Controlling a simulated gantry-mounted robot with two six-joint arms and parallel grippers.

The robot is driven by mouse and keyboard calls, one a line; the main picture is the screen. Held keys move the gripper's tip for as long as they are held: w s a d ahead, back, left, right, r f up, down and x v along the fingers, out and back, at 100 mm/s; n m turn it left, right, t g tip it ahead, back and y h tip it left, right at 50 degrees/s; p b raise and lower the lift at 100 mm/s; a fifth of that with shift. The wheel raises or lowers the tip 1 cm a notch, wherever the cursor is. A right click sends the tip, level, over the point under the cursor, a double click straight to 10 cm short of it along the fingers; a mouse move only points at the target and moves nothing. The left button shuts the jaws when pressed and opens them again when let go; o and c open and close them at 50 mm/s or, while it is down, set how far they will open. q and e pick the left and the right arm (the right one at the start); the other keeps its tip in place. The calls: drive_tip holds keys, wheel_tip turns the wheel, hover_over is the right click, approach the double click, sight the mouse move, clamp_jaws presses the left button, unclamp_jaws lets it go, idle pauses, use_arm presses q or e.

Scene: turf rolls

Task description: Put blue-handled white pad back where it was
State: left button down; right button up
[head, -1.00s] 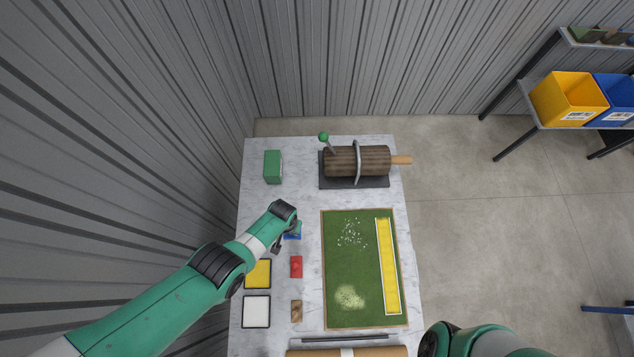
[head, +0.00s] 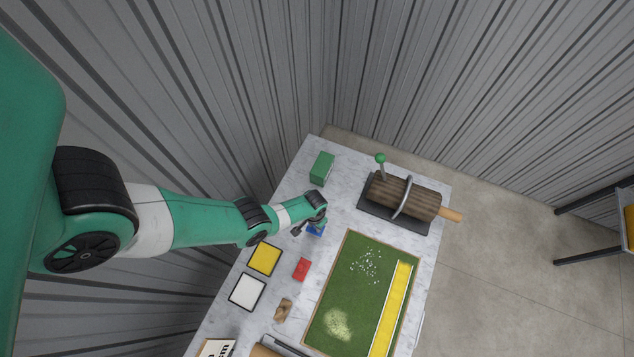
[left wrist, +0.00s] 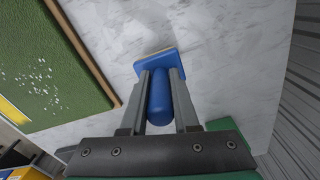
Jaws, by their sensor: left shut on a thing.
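The blue-handled pad shows in the head view (head: 317,231) near the table's left side, left of the turf's far corner. In the left wrist view its blue handle (left wrist: 160,98) stands between the fingers of my left gripper (left wrist: 160,80), above a flat blue base with a thin pale edge. My left gripper also shows in the head view (head: 309,226), shut on the handle. The pad's underside is hidden, and I cannot tell whether it touches the table. A white square with a dark border (head: 247,292) and a yellow one (head: 264,259) lie nearby. My right gripper is out of view.
A red block (head: 302,269) and a wooden block (head: 283,309) lie left of the turf mat (head: 345,285) with its yellow strip (head: 391,310). A green block (head: 322,168) and a roller on a dark base (head: 405,196) stand at the back. Bare marble separates them.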

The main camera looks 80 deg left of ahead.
use_arm(q)
wheel_tip(320, 180, down, 3)
drive_tip(key=shift+r+b, duration=0.2)
drive_tip(key=shift+b, duration=0.35)
drive_tip(key=shift+s+d+f, duration=0.1)
drive_tip(key=shift+f, duration=0.05)
drive_tip(key=shift+r, duration=0.2)
drive_tip(key=shift+f, duration=0.25)
drive_tip(key=c, duration=0.7)
unclamp_jaws()
drive_tip(key=shift+r, duration=0.1)
drive_tip(key=shift+o, duration=0.2)
